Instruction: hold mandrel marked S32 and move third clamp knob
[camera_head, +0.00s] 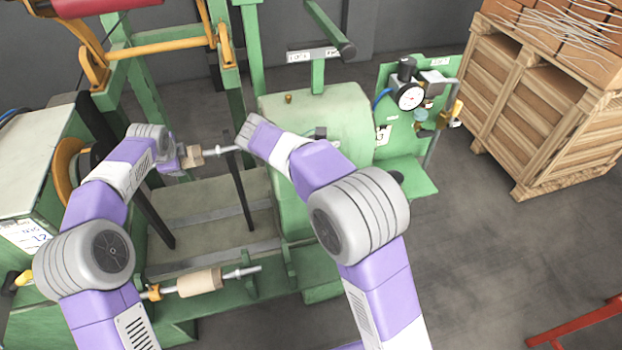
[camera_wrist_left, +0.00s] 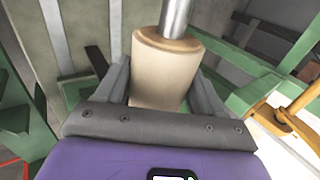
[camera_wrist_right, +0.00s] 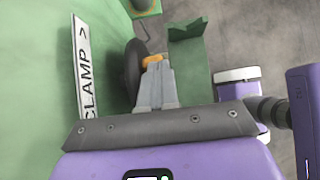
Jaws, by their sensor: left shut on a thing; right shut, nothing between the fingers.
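A pale wooden mandrel (camera_head: 208,152) on a metal shaft sits at the machine's middle in the head view. My left gripper (camera_wrist_left: 160,88) is shut around it, and its wooden end fills the space between the fingers in the left wrist view. I can read no S32 mark on it. My right gripper (camera_wrist_right: 155,88) is shut and empty beside a green machine face with a CLAMP label (camera_wrist_right: 84,70). A dark round knob (camera_wrist_right: 133,68) stands just left of its fingertips, with an orange part (camera_wrist_right: 152,61) at the tips. In the head view the right fingers are hidden by my arm.
Another wooden mandrel (camera_head: 200,282) lies across the machine's front. A green panel carries a pressure gauge (camera_head: 410,96) right of the green housing (camera_head: 335,108). A wooden crate (camera_head: 535,112) stands at the right. Dark upright bars (camera_head: 240,190) stand near my arms.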

